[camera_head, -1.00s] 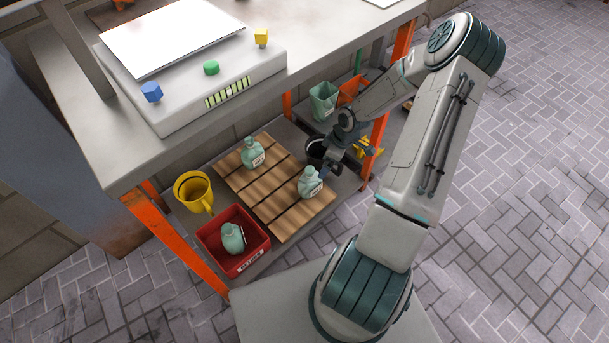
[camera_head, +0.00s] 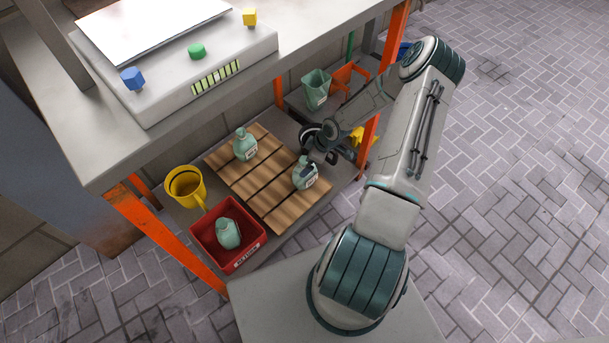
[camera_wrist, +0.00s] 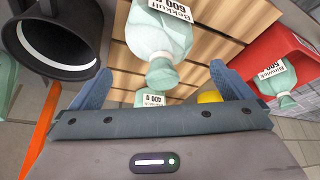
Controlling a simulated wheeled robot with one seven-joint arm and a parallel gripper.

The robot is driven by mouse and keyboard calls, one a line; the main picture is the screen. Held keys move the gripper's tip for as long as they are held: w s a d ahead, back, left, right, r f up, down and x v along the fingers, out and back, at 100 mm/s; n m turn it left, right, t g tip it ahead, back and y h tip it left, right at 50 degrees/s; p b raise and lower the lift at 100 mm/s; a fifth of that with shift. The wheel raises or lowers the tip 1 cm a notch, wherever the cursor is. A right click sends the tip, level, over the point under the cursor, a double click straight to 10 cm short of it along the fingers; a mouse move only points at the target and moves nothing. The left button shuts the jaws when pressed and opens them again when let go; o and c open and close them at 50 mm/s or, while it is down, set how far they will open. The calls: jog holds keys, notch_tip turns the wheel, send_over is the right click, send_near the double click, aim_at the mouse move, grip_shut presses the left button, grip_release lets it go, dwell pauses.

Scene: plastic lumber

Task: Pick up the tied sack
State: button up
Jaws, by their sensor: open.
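Three pale green tied sacks with white labels show in the head view. One sack (camera_head: 305,176) stands at the right of a slatted wooden pallet (camera_head: 277,213), another (camera_head: 245,145) stands at its far left, and a third (camera_head: 228,234) lies in a red bin. My gripper (camera_head: 313,163) is open at the top of the right-hand sack. In the wrist view, a sack (camera_wrist: 160,42) has its tied neck between my two blue fingers (camera_wrist: 160,70), with no clear grip on it. A second sack (camera_wrist: 150,99) shows partly behind the gripper bar.
The red bin (camera_head: 252,238) and a yellow mug (camera_head: 183,187) stand left of the pallet. A black pot (camera_wrist: 55,42) is close beside my gripper. A green container (camera_head: 316,89) stands behind. The grey worktop (camera_head: 110,150) overhangs the shelf, with orange legs (camera_head: 165,240) at its sides.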

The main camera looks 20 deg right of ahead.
aim_at(305, 165)
jog(key=b+x, duration=0.2)
jog(key=x, duration=0.3)
jog(key=shift+s+a, duration=0.1)
jog(key=shift+r, duration=0.1)
jog(key=c, duration=1.9)
jog(key=shift+c, duration=0.2)
